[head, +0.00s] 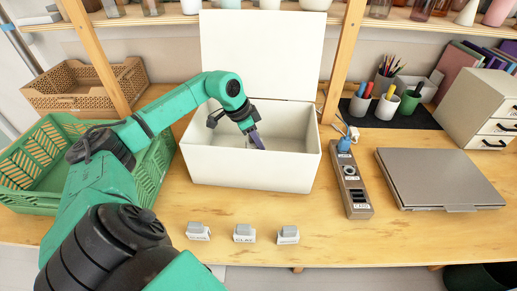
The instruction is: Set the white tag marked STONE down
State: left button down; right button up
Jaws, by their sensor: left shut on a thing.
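My left gripper (257,140) reaches down over the open white box (250,173), its fingertips inside the opening. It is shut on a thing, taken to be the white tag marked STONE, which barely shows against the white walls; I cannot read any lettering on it. Three small white tags with grey tops stand in a row at the table's front: a left tag (198,231), a middle tag (244,233) that seems to read CLAY, and a right tag (288,234). The left and right labels are too small to read surely. My right gripper is out of view.
The box's lid (262,55) stands raised behind it. A green crate (40,160) is at left, partly behind my arm. A power strip (350,185) and a closed laptop (440,180) lie right of the box. The table between box and tags is clear.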

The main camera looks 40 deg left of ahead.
pick_arm(q)
jog(key=shift+f, duration=1.5)
jog(key=c, duration=0.8)
grip_release()
jog(key=shift+f, duration=0.15)
jog(key=shift+o, duration=0.2)
jog(key=shift+r, duration=0.35)
jog(key=b+v, duration=0.2)
jog(key=v, duration=0.9)
jog(key=shift+r, duration=0.35)
